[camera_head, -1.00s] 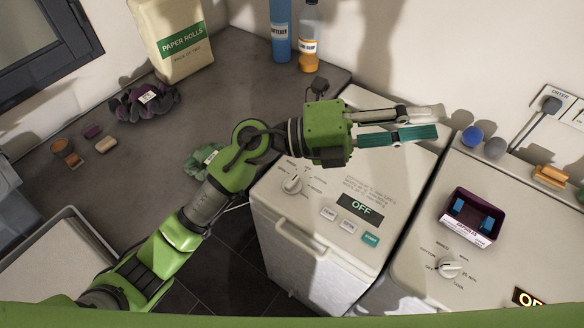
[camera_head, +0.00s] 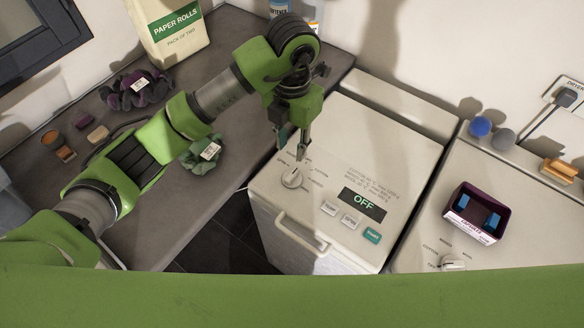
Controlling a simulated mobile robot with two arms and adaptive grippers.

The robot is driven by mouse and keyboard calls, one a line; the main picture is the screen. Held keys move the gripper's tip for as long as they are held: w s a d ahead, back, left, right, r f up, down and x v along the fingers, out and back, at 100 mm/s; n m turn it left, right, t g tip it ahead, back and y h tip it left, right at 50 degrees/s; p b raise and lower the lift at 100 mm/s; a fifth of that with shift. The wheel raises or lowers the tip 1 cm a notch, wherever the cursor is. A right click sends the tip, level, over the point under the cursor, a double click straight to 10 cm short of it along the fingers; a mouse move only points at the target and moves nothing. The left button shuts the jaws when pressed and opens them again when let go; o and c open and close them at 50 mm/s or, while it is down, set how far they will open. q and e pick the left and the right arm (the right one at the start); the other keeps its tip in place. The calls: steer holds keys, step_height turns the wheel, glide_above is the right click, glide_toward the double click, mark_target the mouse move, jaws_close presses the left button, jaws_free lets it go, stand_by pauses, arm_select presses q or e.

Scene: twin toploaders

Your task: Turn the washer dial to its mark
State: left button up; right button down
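The washer (camera_head: 335,255) is a white toploader with its dial (camera_head: 291,179) at the left of its top panel. The dial is a pale round knob with printed labels around it; its exact pointer angle and the mark are too small to read. My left gripper (camera_head: 292,148) points down just above and behind the dial. Its two fingers show a gap between them, with nothing held. I cannot tell whether a fingertip touches the dial. The washer display (camera_head: 362,203) reads OFF, with several buttons beside it. My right gripper is not in view.
A second toploader (camera_head: 520,235) stands at right, with its own dial (camera_head: 452,262) and a dark purple box (camera_head: 477,212) on top. The grey counter (camera_head: 190,225) at left holds a paper rolls bag (camera_head: 172,35), dark cloth (camera_head: 137,90) and green cloth (camera_head: 203,152).

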mark_target(292, 174)
arm_select(q)
step_height(292, 174, down, 11)
steer(key=p, duration=0.3)
steer(key=shift+r, duration=0.1)
steer(key=shift+f, duration=0.5)
jaws_close()
